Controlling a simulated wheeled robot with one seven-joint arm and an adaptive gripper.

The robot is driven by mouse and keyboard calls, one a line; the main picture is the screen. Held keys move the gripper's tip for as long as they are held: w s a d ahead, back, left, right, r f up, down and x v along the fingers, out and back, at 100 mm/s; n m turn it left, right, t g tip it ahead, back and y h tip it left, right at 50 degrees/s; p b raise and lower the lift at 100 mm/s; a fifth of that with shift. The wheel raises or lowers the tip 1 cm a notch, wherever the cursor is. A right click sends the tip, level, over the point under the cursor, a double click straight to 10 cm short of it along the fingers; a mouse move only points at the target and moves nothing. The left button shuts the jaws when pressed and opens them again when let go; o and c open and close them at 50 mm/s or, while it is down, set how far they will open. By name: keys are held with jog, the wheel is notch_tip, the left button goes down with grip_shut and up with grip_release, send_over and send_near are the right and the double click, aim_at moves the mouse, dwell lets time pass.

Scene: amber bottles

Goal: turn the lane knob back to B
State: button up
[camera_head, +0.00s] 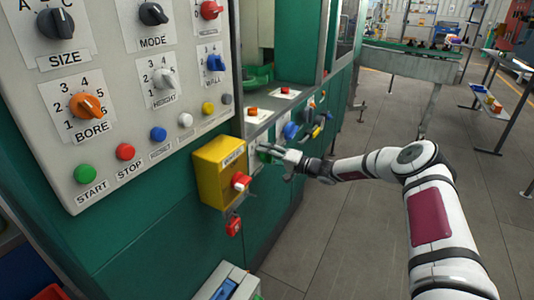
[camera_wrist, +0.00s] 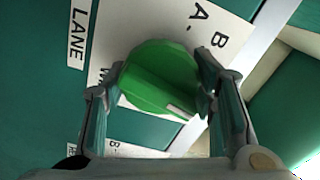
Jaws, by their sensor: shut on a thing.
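The green lane knob (camera_wrist: 160,72) sits on a pale plate (camera_wrist: 125,32) beside the word LANE in the wrist view. The letters A and B are printed above and to the upper right of it. The knob's white pointer mark is toward the lower right in that view, not lined up with A or B. My gripper (camera_wrist: 155,95) has one finger on each side of the knob and is shut on it. In the head view my gripper (camera_head: 272,155) reaches the knob at the panel's side, and its fingers partly hide the knob.
A yellow box (camera_head: 215,170) with a red knob juts out just left of my gripper. Blue and other coloured controls (camera_head: 290,130) lie just beyond it. A large control panel (camera_head: 130,90) fills the left. Open floor (camera_head: 370,240) lies to the right.

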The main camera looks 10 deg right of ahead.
jog(key=n+p, duration=0.3)
jog(key=n, duration=0.3)
jog(key=shift+s+a, duration=0.1)
jog(key=n+p, duration=0.1)
jog(key=n, duration=0.4)
jog(key=shift+p, duration=0.4)
jog(key=shift+n, duration=0.3)
jog(key=o, duration=1.1)
jog(key=shift+o, duration=0.2)
jog(key=shift+s+d, duration=0.1)
jog(key=shift+d, duration=0.1)
jog(key=v, duration=1.1)
jog(key=shift+s, duration=0.25)
